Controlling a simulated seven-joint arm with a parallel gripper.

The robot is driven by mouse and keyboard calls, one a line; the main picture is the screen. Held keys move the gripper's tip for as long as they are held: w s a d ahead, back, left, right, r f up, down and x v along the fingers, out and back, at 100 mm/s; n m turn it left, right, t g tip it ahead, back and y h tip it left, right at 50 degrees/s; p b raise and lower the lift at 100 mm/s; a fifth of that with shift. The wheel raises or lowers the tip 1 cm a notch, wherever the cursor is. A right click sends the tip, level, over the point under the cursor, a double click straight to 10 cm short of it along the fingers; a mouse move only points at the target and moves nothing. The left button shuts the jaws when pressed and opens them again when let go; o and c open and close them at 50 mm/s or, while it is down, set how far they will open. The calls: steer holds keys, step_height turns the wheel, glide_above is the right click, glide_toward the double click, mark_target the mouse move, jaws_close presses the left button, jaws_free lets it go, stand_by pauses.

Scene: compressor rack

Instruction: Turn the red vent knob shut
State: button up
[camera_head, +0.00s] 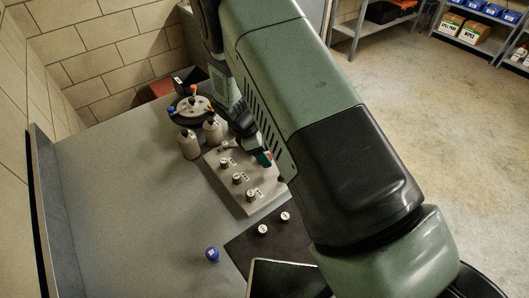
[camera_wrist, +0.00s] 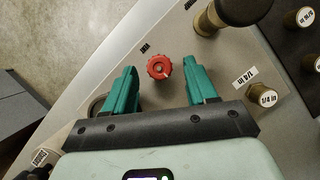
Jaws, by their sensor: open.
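The red vent knob (camera_wrist: 159,67) shows in the wrist view on the grey panel (camera_wrist: 225,62), with a small label beside it. My gripper (camera_wrist: 162,75) is open, with one teal finger to the left of the knob and one to the right. There is a gap on both sides, and I see no contact. In the head view my gripper (camera_head: 262,158) is over the far right part of the panel. The knob is hidden there behind my arm and gripper. The knob's exact turn angle cannot be read.
The bench's left part is clear.

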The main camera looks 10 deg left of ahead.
steer(key=shift+d+f, duration=0.1)
steer(key=shift+f, duration=0.1)
steer(key=c, duration=1.1)
steer(key=shift+o, duration=0.2)
